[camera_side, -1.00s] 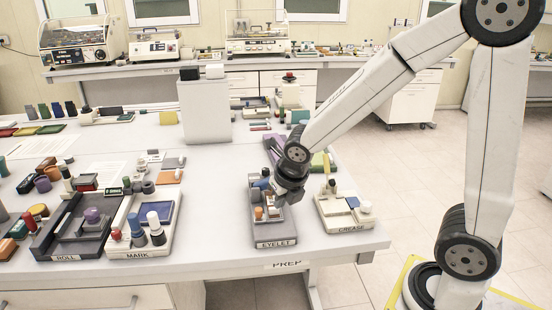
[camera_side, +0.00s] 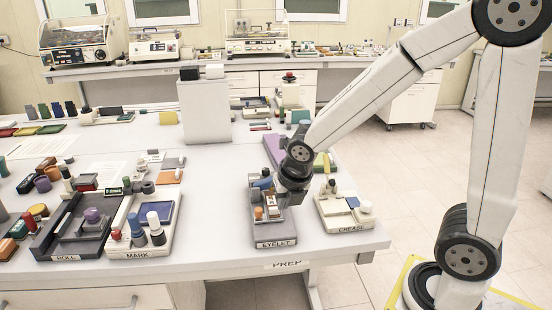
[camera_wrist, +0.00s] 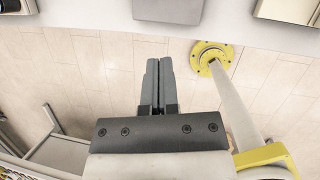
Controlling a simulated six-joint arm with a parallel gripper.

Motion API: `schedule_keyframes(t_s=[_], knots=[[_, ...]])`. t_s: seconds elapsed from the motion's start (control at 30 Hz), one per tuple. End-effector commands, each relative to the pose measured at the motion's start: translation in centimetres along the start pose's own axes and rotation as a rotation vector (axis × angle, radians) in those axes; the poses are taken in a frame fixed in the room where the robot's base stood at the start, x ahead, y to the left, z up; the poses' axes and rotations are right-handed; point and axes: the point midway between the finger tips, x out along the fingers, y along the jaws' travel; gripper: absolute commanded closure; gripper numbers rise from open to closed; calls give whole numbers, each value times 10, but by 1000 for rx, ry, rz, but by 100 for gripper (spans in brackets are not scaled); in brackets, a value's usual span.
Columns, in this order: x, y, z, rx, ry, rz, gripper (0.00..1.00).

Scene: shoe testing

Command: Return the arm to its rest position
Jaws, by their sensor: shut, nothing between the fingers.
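My gripper (camera_side: 280,188) is a dark unit at the end of my white arm, over the back part of the grey EYELET tray (camera_side: 265,238). In the wrist view its two grey fingers (camera_wrist: 158,66) lie side by side, shut, with nothing held. They point toward the bench edge, over the floor in that picture. A blue piece (camera_side: 262,183) and an orange peg (camera_side: 258,212) show at the tray beside the gripper. The gripper hides part of the tray's back. I cannot tell its exact height above the tray.
The cream CREASE tray (camera_side: 344,224) stands close on the right. The MARK tray (camera_side: 148,247) and dark ROLL tray (camera_side: 66,246) stand left. A purple block (camera_side: 273,148) lies behind the gripper. The bench top (camera_side: 212,215) is clear between MARK and EYELET.

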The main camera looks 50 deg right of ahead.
Motion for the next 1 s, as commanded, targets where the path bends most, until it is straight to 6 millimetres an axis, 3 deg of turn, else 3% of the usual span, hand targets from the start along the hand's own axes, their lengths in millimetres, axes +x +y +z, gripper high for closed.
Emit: schedule_keyframes(t_s=[1.0], knots=[[7,-20,-44,1605,85,-60,100]])
